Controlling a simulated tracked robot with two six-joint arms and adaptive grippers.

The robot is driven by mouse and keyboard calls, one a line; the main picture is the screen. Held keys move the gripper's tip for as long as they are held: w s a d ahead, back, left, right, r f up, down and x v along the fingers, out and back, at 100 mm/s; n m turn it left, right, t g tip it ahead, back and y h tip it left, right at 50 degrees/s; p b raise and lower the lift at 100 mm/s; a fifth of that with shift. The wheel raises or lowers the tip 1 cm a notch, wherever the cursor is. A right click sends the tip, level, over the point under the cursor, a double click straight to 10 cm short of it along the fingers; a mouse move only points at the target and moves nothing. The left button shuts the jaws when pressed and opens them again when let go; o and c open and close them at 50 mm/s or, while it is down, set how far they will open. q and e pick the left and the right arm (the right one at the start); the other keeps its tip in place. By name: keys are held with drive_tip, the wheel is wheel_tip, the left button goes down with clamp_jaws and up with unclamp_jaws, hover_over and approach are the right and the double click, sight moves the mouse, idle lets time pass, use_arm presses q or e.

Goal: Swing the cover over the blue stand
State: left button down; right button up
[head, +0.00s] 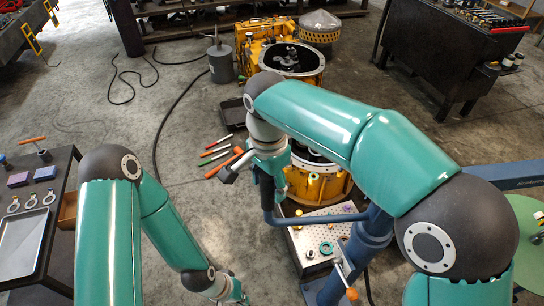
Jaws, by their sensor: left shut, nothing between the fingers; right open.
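A blue stand (368,240) with an upright post and side bars stands low right of centre, partly hidden behind my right arm. I cannot tell for certain which part is the cover; a yellow round housing (318,182) sits beside the post, its top partly hidden by the arm. My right gripper (262,185) points down at the housing's left side, open and empty. Whether it touches anything is unclear. My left gripper (232,291) is shut and empty at the bottom edge, away from the housing, and partly cut off.
A yellow gearbox case (290,58) and a domed part (320,22) stand behind. A perforated plate (318,240) lies below the housing. Coloured-handled tools (215,152) lie on the floor. A side table (62,170) is at left, a black workbench (450,50) at right.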

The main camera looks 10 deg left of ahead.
drive_tip(key=shift+r, duration=5.5)
